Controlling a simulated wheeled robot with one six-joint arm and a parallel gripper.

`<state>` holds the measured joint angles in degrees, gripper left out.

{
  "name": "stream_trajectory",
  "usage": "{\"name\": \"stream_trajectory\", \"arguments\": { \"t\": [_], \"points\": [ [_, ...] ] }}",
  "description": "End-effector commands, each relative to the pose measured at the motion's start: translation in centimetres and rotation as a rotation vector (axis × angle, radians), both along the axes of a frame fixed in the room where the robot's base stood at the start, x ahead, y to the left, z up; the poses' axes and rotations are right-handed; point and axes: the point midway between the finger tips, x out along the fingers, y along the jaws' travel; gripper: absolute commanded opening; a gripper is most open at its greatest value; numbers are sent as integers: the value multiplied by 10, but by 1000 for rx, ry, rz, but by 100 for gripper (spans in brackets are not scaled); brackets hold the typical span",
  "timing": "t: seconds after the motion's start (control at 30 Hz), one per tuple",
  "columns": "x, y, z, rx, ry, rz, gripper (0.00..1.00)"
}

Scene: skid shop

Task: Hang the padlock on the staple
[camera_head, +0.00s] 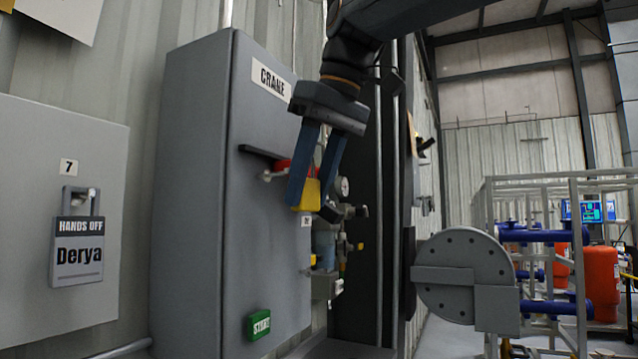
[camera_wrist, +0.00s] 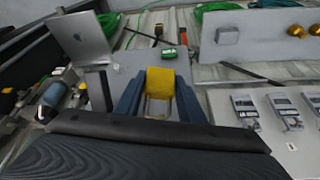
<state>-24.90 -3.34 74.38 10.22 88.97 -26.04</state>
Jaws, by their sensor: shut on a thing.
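My gripper (camera_head: 308,200) points down in front of the grey CRANE cabinet (camera_head: 190,200) and is shut on a yellow padlock (camera_head: 311,190). In the wrist view the padlock's yellow body (camera_wrist: 160,82) sits between the two blue fingers, with a pale shackle nearer the camera. A red handle (camera_head: 283,166) and a small metal fitting (camera_head: 267,176), which may be the staple, stick out from the cabinet front just left of the fingers. The fingers hide part of this area. I cannot tell whether the padlock touches the fitting.
A green START button (camera_head: 259,325) is low on the cabinet. A gauge (camera_head: 342,187) and valve fittings stand close right of my gripper.

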Motion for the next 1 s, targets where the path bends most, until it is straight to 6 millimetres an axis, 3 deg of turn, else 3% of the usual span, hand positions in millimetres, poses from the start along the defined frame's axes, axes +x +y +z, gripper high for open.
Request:
{"name": "stream_trajectory", "arguments": {
  "t": [1.0],
  "points": [
    [20, 50, -7, 0, 0, 1, 23]
  ]
}}
